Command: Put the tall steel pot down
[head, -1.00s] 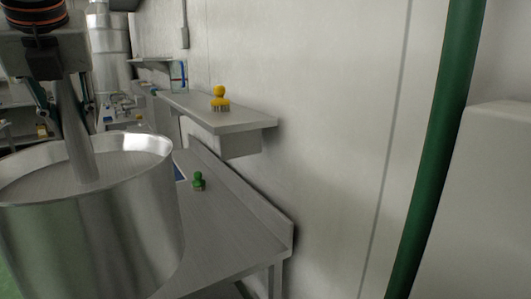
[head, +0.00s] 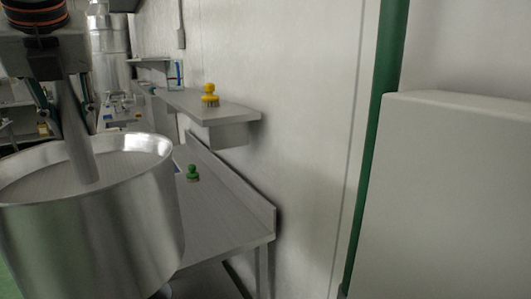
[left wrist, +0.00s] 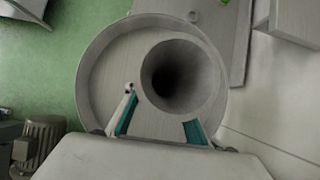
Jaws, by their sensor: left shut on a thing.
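The tall steel pot (head: 95,240) is a wide, shiny, round vessel at the lower left of the head view, with a tapered steel tube rising inside it. My left gripper (head: 66,105) is above the pot with its fingers on either side of this tube. In the left wrist view the hollow tube shows dark inside, by the teal fingertips (left wrist: 160,122), and the pot's rim (left wrist: 86,75) circles it. The gripper is shut on it. The pot's underside is hidden, and I see no support directly under it. My right gripper is not in view.
A steel bench (head: 225,232) runs along the wall right of the pot, with a green-knobbed item (head: 192,174) on it. A wall shelf (head: 228,113) above holds a yellow brush-like item (head: 209,95). A pale box-shaped body (head: 455,200) and a green pipe (head: 378,140) stand at right.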

